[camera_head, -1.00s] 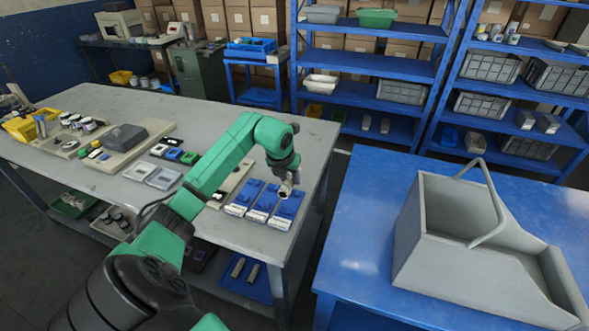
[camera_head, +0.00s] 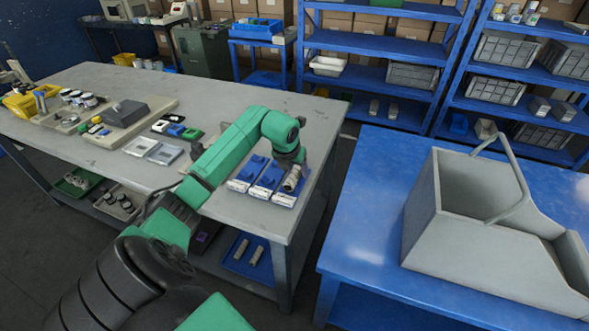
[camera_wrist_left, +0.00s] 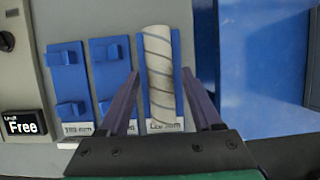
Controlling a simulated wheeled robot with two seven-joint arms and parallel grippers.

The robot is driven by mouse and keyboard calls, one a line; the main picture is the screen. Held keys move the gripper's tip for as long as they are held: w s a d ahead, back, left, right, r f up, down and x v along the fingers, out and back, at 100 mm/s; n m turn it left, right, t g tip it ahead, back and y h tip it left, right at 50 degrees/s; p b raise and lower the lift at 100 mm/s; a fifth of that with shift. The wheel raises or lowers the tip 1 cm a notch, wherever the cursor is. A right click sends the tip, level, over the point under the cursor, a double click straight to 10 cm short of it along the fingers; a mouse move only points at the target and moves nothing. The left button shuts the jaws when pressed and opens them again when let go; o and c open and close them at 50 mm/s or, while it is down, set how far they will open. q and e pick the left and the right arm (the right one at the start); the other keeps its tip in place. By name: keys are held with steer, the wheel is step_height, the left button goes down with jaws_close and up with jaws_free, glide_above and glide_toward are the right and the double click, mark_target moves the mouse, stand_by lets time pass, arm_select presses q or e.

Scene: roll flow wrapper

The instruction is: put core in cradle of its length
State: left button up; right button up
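The core (camera_wrist_left: 159,55) is a pale tube with a dark spiral seam, lying lengthwise along the right-hand blue cradle (camera_wrist_left: 176,60) in the left wrist view. It also shows in the head view (camera_head: 292,179). The middle cradle (camera_wrist_left: 110,70) and left cradle (camera_wrist_left: 68,85) are empty; each has two raised blue supports. The white labels at their front ends are partly hidden or too small to read surely. My left gripper (camera_wrist_left: 161,74) is open, with one finger on each side of the core and gaps showing beside it. My right gripper is out of view.
The cradles stand near the right end of the grey table (camera_head: 235,212). A blue table (camera_head: 355,215) with a grey tote (camera_head: 425,205) stands to the right across a gap. Small trays (camera_head: 165,153) lie left of my arm.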

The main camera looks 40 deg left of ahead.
arm_select(q)
steer(key=shift+r, duration=0.1)
steer(key=shift+s+r, duration=0.15)
steer(key=shift+r, duration=0.2)
steer(key=b+v, duration=0.1)
steer(key=v, duration=1.2)
steer(key=shift+r+b, duration=0.3)
steer(key=shift+d+f, duration=0.1)
steer(key=shift+d, duration=0.05)
